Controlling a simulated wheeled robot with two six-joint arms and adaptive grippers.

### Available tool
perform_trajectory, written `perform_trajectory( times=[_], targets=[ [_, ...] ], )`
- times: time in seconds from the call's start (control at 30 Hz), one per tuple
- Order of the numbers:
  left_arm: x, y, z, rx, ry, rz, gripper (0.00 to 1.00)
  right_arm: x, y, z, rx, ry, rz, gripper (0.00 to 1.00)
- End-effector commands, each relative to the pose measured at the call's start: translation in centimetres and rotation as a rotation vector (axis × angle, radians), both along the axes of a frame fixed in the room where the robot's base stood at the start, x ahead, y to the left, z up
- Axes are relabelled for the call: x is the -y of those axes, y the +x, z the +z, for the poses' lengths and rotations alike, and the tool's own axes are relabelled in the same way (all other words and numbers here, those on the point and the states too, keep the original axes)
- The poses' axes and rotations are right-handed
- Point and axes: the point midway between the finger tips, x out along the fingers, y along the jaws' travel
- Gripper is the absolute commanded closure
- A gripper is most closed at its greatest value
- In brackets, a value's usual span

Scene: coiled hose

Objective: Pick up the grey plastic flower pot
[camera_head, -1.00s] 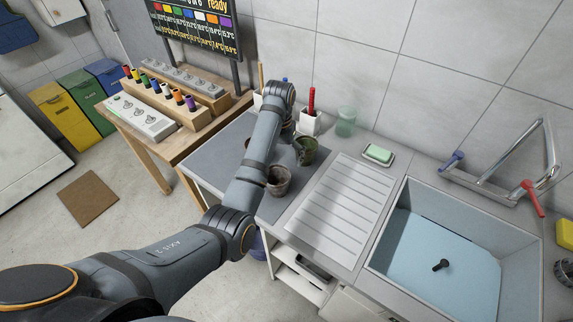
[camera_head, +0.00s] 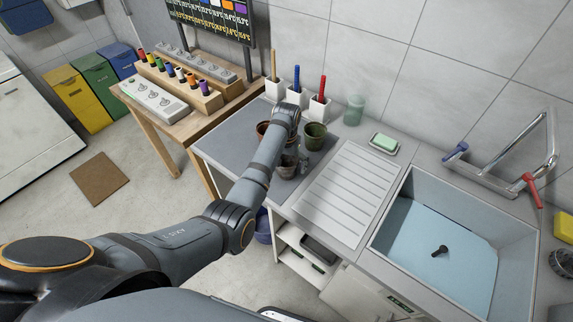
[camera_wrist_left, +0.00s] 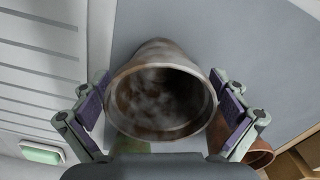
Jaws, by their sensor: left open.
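The grey plastic flower pot (camera_head: 286,170), stained brown, stands upright on the grey worktop, partly hidden by my left arm in the head view. In the left wrist view its open mouth (camera_wrist_left: 160,95) lies between the two fingers of my left gripper (camera_wrist_left: 162,108). The fingers are open, one on each side of the pot. I cannot tell whether either touches it. A green pot (camera_head: 316,134) and a terracotta pot (camera_head: 262,130) stand close by. Both also show partly in the wrist view, green (camera_wrist_left: 130,147) and terracotta (camera_wrist_left: 258,154). My right gripper is not in view.
White holders with a blue marker (camera_head: 297,78) and a red one (camera_head: 322,86) stand by the wall, near a greenish glass (camera_head: 354,110). A ribbed drainboard (camera_head: 345,200) and a sink (camera_head: 440,250) lie to the right. A wooden bench (camera_head: 150,115) stands left.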

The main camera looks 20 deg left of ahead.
Motion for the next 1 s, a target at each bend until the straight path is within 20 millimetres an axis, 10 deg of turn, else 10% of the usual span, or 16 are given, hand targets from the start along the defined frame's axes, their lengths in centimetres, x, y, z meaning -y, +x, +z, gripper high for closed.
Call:
perform_trajectory(
  times=[0.2,0.63,1.0],
  targets=[
    [0.0,0.0,-0.2,0.001,0.0,0.0,0.03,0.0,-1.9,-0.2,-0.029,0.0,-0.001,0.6],
    [0.0,0.0,-0.1,0.001,0.0,0.0,0.6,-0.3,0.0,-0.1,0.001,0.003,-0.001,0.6],
    [0.0,0.1,0.1,0.001,0.0,0.0,0.6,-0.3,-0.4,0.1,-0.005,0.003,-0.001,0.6]
  ],
)
